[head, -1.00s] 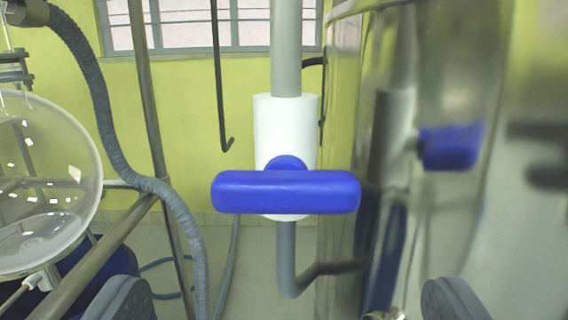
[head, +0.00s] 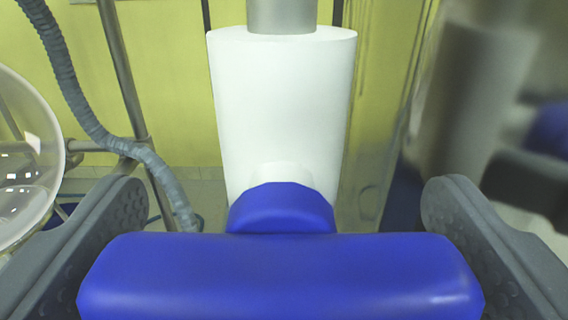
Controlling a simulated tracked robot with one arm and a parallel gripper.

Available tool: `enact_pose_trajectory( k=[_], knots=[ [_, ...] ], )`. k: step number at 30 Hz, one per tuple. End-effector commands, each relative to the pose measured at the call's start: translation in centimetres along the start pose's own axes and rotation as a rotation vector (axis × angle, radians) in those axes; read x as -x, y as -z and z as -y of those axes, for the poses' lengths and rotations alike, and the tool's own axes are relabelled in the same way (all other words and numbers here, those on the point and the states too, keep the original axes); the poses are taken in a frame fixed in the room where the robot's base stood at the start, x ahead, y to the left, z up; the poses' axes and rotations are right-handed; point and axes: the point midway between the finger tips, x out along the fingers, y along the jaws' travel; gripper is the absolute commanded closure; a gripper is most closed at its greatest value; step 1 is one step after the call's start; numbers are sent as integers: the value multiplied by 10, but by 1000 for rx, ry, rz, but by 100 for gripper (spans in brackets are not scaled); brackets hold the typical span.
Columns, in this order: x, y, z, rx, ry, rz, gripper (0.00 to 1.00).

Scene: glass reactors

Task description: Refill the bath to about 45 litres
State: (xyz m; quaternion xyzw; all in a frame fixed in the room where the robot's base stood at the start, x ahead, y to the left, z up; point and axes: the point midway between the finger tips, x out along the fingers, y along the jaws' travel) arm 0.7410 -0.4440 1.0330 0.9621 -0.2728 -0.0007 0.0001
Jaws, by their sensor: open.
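A blue valve handle (head: 280,275) lies crosswise, close in front of me at the bottom of the head view. It sits on a white valve body (head: 282,110) on a vertical grey pipe (head: 281,15). My gripper (head: 287,215) is open, with one dark grey finger on each side of the handle. The handle's ends lie between the fingers; whether they touch is unclear. No bath level or litre reading shows.
A shiny metal vessel (head: 400,150) stands close on the right and mirrors the valve. On the left are a round glass flask (head: 30,160), a ribbed grey hose (head: 95,115) and a metal frame post (head: 122,70).

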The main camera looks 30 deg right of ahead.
Motion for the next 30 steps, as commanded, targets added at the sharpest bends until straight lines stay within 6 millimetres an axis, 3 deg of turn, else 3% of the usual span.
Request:
enact_pose_trajectory(
  k=[15,19,21,22,23,24,30],
  knots=[
    [-9,0,0,-1,1,0,15],
    [-9,0,0,-1,1,0,47],
    [-9,0,0,-1,1,0,47],
    [-18,-2,-15,-2,-1,1,46],
    [-15,-2,-9,-1,0,2,42],
    [-13,-2,-6,0,0,2,46],
    [-9,-1,-2,42,-2,2,47]
  ],
)
